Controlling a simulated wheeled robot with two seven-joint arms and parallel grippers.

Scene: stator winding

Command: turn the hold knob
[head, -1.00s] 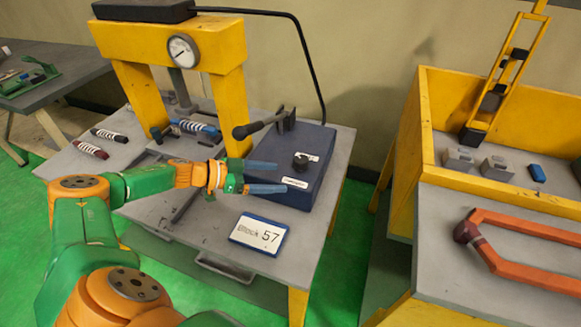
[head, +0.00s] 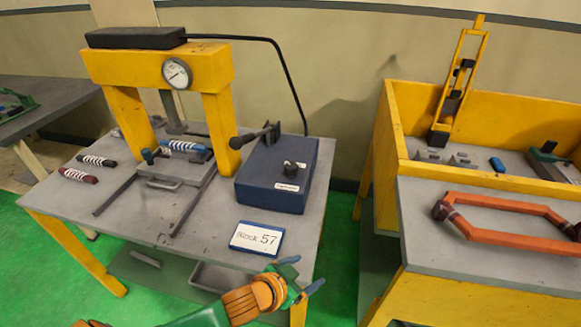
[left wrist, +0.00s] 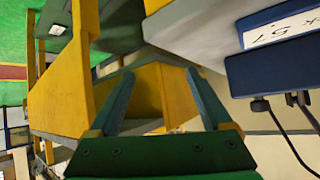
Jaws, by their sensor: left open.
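A black knob (head: 290,168) stands on top of the dark blue box (head: 260,180) at the right of the press table. A small white label sits on the box's front edge below the knob; its text is too small to read surely. My left gripper (head: 302,274) is open and empty at the bottom of the head view, in front of the table's near edge and well apart from the knob. In the left wrist view its two fingers (left wrist: 158,75) are spread with nothing between them. The knob does not show clearly there. My right gripper is not in view.
A yellow press (head: 160,65) with a gauge stands left of the box. A "Block 57" sign (head: 257,238) lies near the front edge. A yellow-walled bench (head: 393,120) with an orange frame (head: 520,243) stands right.

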